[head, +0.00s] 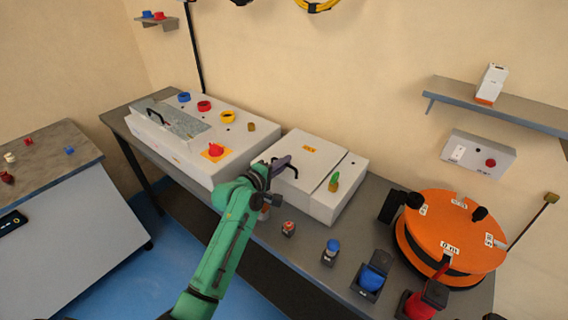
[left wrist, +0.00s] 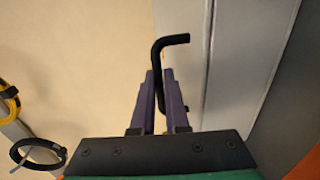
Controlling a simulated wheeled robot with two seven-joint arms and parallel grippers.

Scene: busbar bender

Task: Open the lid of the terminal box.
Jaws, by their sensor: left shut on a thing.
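The terminal box, a white box (head: 325,203) with an orange label on its flat lid (head: 312,151), stands in the middle of the grey bench. The lid looks shut. My left gripper (head: 281,165), on a green arm, is at the left part of the lid. In the left wrist view its purple fingers (left wrist: 164,98) are shut on a black bent handle (left wrist: 160,55), whose upper end sticks out past the fingertips. The foot of the handle is hidden by the fingers. My right gripper is not in view.
A larger white machine (head: 245,150) with coloured rings and a red button stands to the left. A green-topped knob (head: 334,182) sits on the box's right part.

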